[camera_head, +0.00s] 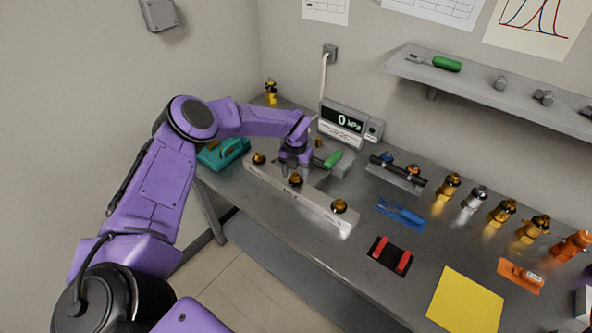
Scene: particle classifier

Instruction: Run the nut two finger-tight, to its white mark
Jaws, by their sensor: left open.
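A pale bar (322,208) lies along the left part of the table and carries three dark, brass-toned nuts. The left nut (259,158) is at its far end, the middle nut (295,180) near its centre and the right nut (339,206) toward its near end. My left gripper (293,169) points down, open, just above and slightly behind the middle nut. I cannot tell whether its fingers touch that nut. The white marks are too small to make out. My right gripper is out of view.
A teal case (224,152) is at the left. Several amber and metallic fittings (501,212) line the right side. Red-and-black holder (390,256) and yellow sheet (465,302) lie in front.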

